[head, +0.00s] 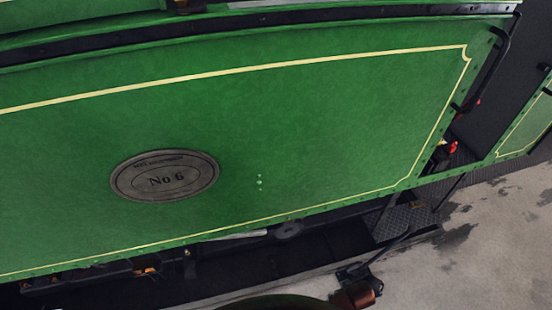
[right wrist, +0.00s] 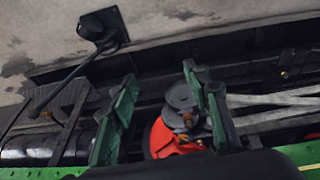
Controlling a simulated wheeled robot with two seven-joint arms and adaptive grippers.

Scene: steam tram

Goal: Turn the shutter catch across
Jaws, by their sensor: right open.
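No shutter catch can be made out in either view. The head view is filled by the green side panel (head: 330,120) of the tram, with a cream line border and an oval plate (head: 165,175) reading "No 6". My right gripper (right wrist: 159,76) shows in the right wrist view, its two fingers apart with nothing held between them. Beyond and between the fingers are a grey round part (right wrist: 182,98) and a red part (right wrist: 165,140) of the underframe; whether the fingers touch them I cannot tell. My left gripper is not in view.
A black handrail (head: 488,70) stands at the panel's right end. A chequered step (head: 405,222) sits below it. A black lever box (head: 360,275) stands on the pavement (head: 490,240); it also shows in the right wrist view (right wrist: 102,30). Open pavement lies at lower right.

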